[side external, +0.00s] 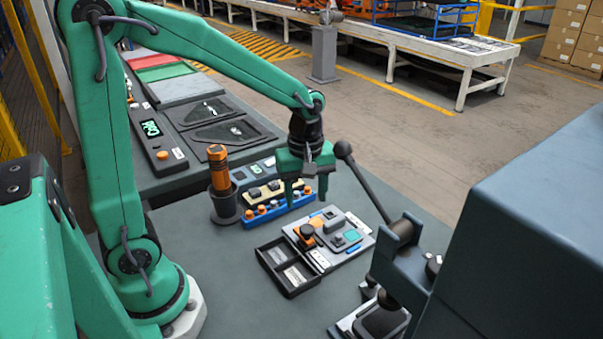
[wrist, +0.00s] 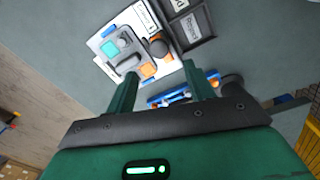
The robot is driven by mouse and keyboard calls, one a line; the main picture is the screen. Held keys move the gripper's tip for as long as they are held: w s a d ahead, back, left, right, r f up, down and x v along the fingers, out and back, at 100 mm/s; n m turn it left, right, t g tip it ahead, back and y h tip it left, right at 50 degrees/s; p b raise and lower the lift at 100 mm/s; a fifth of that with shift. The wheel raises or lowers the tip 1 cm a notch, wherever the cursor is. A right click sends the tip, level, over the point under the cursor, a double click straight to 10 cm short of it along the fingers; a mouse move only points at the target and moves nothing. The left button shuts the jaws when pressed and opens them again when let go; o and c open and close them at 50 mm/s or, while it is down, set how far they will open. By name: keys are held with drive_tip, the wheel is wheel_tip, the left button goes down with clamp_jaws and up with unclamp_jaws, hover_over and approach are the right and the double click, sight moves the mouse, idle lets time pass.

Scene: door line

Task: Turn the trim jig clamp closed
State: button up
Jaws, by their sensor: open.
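In the side external view, a pale plate (side external: 330,262) on the table carries a grey block with a teal square (side external: 353,236) and an orange-and-black knob (side external: 305,236). This looks like the trim jig; I cannot tell how far its clamp is turned. My gripper (side external: 306,197) hangs above and behind the plate, fingers down, open and empty. In the wrist view my gripper (wrist: 158,82) shows its two fingers spread apart. The knob (wrist: 159,46) and an orange part (wrist: 148,70) appear beyond and between the tips, apart from them.
A black divided tray (side external: 290,273) lies beside the plate. A blue tray (side external: 262,214) of knobs and a cup (side external: 224,206) with an orange-handled tool stand to the left. A black ball-ended lever (side external: 362,182) on a dark machine rises close to my gripper's right. Bare table lies in front.

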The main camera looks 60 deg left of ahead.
sight(307, 228)
drive_tip(key=shift+w+f+n, duration=0.2)
drive_tip(key=shift+f+n, duration=0.1)
drive_tip(key=shift+f, duration=0.05)
drive_tip(key=shift+f, duration=0.1)
drive_tip(key=shift+f, duration=3.8)
drive_tip(key=shift+c, duration=0.3)
drive_tip(key=c, duration=0.9)
